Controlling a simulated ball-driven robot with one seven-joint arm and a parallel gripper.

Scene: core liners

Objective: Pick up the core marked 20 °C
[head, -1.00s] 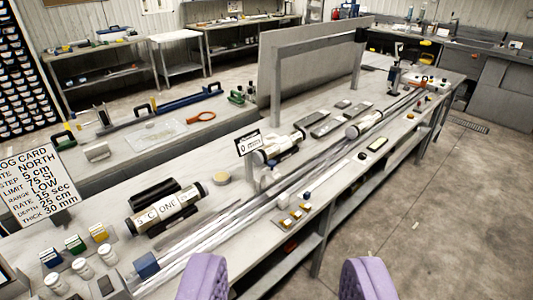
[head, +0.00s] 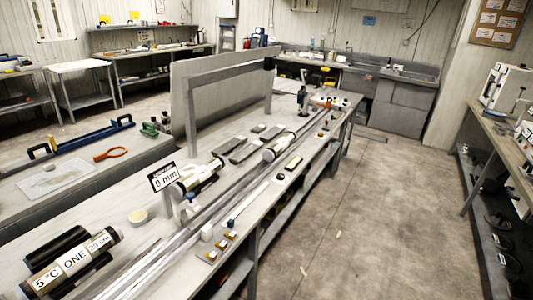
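The nearest core (head: 75,262) is at the lower left and carries labels that look like 5 °C, ONE and 25 cm. A second core (head: 199,180) lies beside the 0 mm sign (head: 164,177), partly hidden by it. A third core (head: 280,147) lies farther back along the rail. The labels of these two are too small to read, and I cannot make out a 20 °C mark. My gripper is out of view.
Long metal rails (head: 170,248) run along the bench. Small blocks (head: 220,243) sit near its front edge. A grey upright panel (head: 222,95) and a frame stand behind. Open concrete floor (head: 350,210) lies right of the bench. A side bench (head: 483,133) stands at far right.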

